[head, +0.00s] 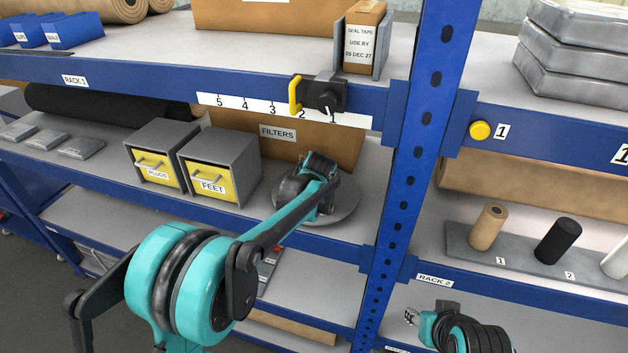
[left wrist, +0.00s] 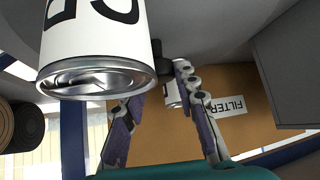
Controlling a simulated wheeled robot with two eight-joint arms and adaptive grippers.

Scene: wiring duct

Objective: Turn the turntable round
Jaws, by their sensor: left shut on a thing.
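The turntable (head: 345,207) is a round grey disc on the middle shelf, in front of the FILTERS box. My left gripper (head: 318,165) is over it, and its wrist hides much of the disc and the fingertips in the head view. In the left wrist view my left gripper (left wrist: 160,85) is shut on a small dark piece (left wrist: 164,62), seemingly a knob or post on the turntable. A white can (left wrist: 98,45) with black letters and a metal end is close beside the fingers. My right gripper (head: 412,317) is low at the bottom right, away from the turntable; its jaw opening is unclear.
The FILTERS box (head: 325,140) stands behind the turntable. Yellow-fronted PLUGS (head: 156,172) and FEET (head: 212,180) boxes stand to its left. A blue upright (head: 430,60) is to its right. A yellow-handled slider (head: 318,95) sits on the numbered beam above.

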